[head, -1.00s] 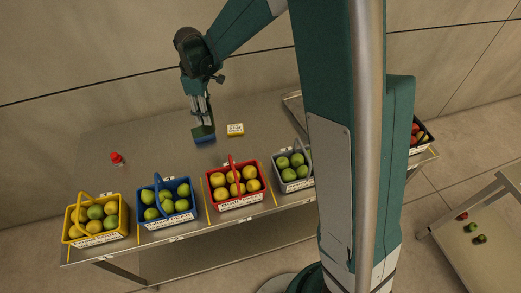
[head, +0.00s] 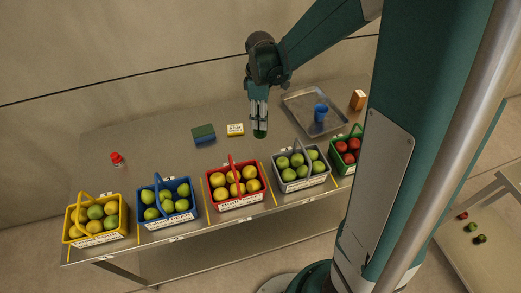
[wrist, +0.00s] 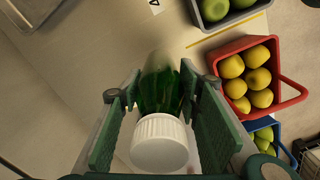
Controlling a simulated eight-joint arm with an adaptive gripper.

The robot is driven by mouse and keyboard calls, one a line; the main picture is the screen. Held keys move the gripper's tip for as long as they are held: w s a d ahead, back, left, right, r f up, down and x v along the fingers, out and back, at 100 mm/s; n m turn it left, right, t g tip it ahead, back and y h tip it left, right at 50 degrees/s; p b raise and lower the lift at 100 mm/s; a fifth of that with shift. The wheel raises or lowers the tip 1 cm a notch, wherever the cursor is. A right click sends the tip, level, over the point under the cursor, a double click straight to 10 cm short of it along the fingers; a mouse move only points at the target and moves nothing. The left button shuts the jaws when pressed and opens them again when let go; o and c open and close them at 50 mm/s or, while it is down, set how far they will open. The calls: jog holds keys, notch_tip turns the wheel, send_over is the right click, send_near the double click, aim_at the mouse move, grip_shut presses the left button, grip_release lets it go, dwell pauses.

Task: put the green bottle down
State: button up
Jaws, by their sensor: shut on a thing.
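The green bottle (wrist: 160,90) has a white cap (wrist: 159,144) and sits between the two pads of my gripper (wrist: 158,122) in the wrist view, the cap towards the camera. My gripper is shut on it. In the head view my gripper (head: 259,118) points down over the table (head: 150,150), and the green end of the bottle (head: 260,134) shows below the fingers. I cannot tell whether the bottle's base touches the table.
A blue-green block (head: 204,134) and a yellow-white box (head: 235,130) lie to the left. A metal tray (head: 300,100) with a blue cup (head: 320,112) is to the right. Fruit baskets, among them a red one (head: 237,204) and a grey one (head: 302,183), line the front edge.

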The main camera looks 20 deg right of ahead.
aim_at(260, 135)
dwell(0.4)
jog(key=shift+f, duration=2.9)
jog(key=shift+f, duration=2.1)
jog(key=shift+f, duration=0.2)
jog(key=o, duration=1)
jog(key=shift+r, duration=0.15)
notch_tip(260, 135, up, 12)
